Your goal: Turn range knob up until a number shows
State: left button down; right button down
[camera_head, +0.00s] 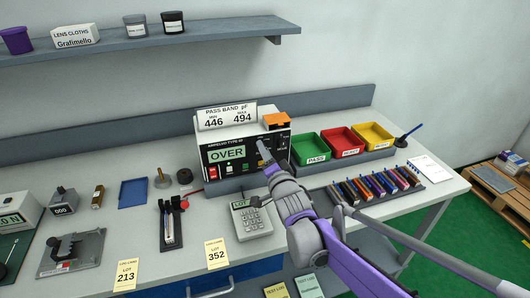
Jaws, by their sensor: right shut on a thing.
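The meter (212,177) stands at the back middle of the bench, with a black front panel. Its green display (227,154) reads OVER. My right gripper (264,152) reaches in from the lower right, with its fingertips at the panel just right of the display. It is shut on the range knob, which the fingers hide, so its pointer setting cannot be read. My left gripper is not in view.
A pass band card (227,115) on the meter reads min 446, max 494. An orange fixture (276,120) sits on top. Green (311,148), red (343,141) and yellow (373,135) bins stand right.

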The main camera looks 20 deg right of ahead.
jog(key=c, duration=0.5)
grip_release()
jog(key=shift+s, duration=0.1)
jog(key=s, duration=1)
jog(key=shift+s+d, duration=0.2)
jog(key=shift+s, duration=0.15)
